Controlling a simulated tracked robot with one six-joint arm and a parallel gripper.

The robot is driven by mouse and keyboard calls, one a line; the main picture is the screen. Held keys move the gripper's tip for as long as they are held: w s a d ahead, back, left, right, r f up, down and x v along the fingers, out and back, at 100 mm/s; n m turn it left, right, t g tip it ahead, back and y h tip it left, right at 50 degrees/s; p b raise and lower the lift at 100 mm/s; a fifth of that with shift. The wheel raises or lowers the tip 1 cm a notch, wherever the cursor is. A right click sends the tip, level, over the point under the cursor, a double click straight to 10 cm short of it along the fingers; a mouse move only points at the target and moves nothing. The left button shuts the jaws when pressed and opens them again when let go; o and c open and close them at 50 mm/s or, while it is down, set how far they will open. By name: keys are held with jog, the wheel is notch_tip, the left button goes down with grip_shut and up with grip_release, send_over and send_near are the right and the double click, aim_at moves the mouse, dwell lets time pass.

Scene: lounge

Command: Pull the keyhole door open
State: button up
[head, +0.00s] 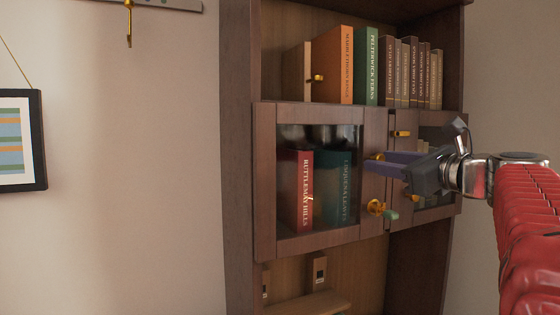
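The cabinet has a dark wood door with a glass pane (320,132), closed or nearly so. On its right stile is a brass keyhole fitting (376,207) with a small green piece beside it. A brass knob (376,156) sits higher on the same stile. My gripper (372,163) reaches in from the right, its purple fingers pointing left, with the tips at or just in front of this knob. The fingers partly cover the knob. I cannot tell whether they touch it or how far apart they are.
A second glass door (403,128) is at right, partly behind my gripper, with its own brass pull. Books (345,65) stand on the open shelf above, and more stand behind the glass. A framed picture (18,140) hangs on the left wall. The space before the left wall looks clear.

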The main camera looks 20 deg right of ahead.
jog(key=shift+w, duration=0.15)
grip_shut()
dwell(0.4)
